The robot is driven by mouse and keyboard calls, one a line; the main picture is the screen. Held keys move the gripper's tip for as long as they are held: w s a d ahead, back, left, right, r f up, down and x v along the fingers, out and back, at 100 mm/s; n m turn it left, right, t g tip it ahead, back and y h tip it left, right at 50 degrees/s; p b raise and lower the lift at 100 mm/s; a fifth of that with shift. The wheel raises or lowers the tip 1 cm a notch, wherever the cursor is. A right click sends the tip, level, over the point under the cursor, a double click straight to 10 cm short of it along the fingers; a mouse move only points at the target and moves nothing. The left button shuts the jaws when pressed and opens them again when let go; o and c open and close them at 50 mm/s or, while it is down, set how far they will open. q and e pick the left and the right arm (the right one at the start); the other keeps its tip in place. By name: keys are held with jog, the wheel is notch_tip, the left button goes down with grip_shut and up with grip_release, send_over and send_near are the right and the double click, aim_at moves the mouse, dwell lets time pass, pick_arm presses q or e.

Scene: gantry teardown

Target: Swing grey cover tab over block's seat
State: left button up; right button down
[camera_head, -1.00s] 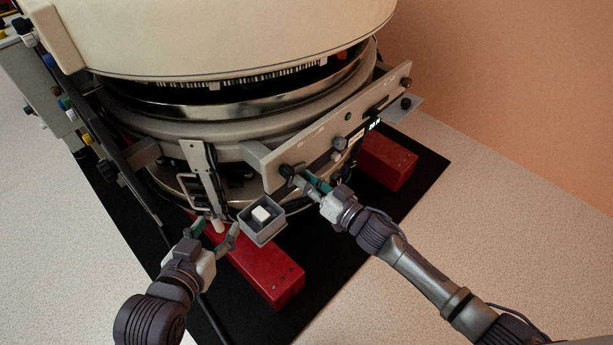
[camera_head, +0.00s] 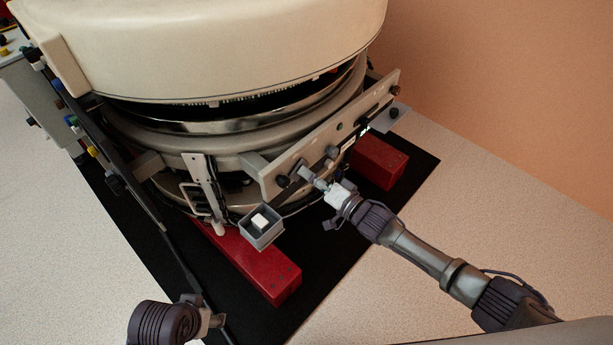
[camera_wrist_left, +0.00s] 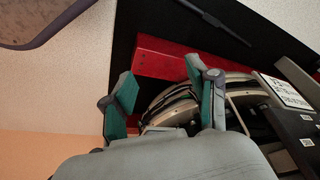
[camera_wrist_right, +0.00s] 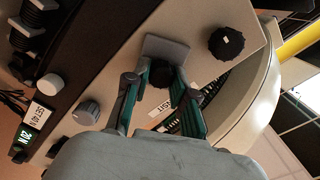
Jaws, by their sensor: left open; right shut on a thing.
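The grey cover tab (camera_wrist_right: 165,47) is a small flat plate on the pale panel in the right wrist view. My right gripper (camera_wrist_right: 162,80) is shut at its near edge, with a dark round knob between the fingertips. In the head view my right gripper (camera_head: 305,174) is at the panel's left part and largely hides the tab. A white block (camera_head: 260,220) sits inside a square grey open box below the panel. I cannot make out the block's seat with certainty. My left gripper (camera_wrist_left: 162,75) is open and empty, low and apart from the box.
The pale panel (camera_head: 350,125) carries several knobs, including a black one (camera_wrist_right: 227,42) beside the tab. A white handle bracket (camera_head: 205,190) stands left of the box. Red blocks (camera_head: 265,270) support the round machine on a black mat. Speckled floor lies clear at the right.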

aim_at(306, 159)
jog(key=m, duration=0.1)
jog(key=w+d+m, duration=0.1)
jog(key=shift+r+m, duration=0.3)
jog(key=shift+m, duration=0.1)
pick_arm(q)
jog(key=shift+b+v, duration=0.6)
jog(key=shift+v, duration=1.2)
pick_arm(e)
jog(key=shift+w+d+m, duration=0.35)
jog(key=shift+m, duration=0.5)
jog(key=shift+w+d+m, duration=0.3)
jog(key=shift+d+m, duration=0.05)
jog(key=shift+m, duration=0.5)
pick_arm(q)
jog(key=shift+w, duration=0.1)
pick_arm(e)
jog(key=c, duration=1)
grip_release()
jog(key=shift+o, duration=0.3)
jog(key=shift+s, duration=0.1)
